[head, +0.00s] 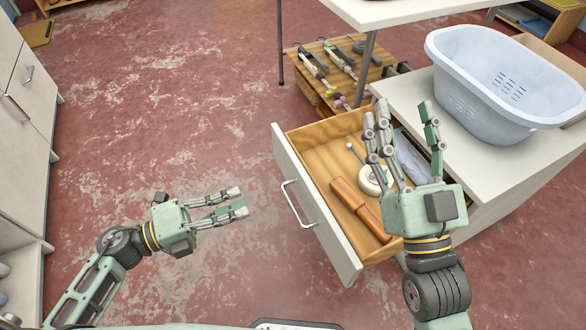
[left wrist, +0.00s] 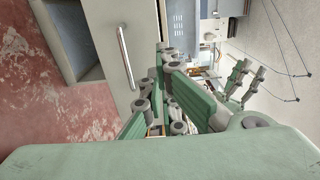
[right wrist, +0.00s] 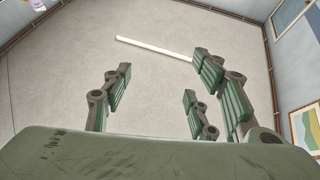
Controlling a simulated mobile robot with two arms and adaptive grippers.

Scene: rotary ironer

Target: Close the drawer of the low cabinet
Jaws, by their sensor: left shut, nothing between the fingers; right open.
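The low cabinet (head: 415,92) stands at the right in the head view, and its drawer (head: 315,205) is pulled out toward the left. The drawer front is white with a metal bar handle (head: 298,204); the handle also shows in the left wrist view (left wrist: 125,55). My left gripper (head: 240,203) is shut and empty, left of the drawer front and apart from the handle, pointing toward it. My right gripper (head: 402,112) is open above the drawer, fingers pointing up, and hides part of the drawer's inside and its contents.
A brown rolling-pin-like item (head: 358,208) and a white round item (head: 372,182) lie in the drawer. A pale blue basket (head: 510,85) stands on the cabinet top. The red floor (head: 180,110) left of the drawer is clear.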

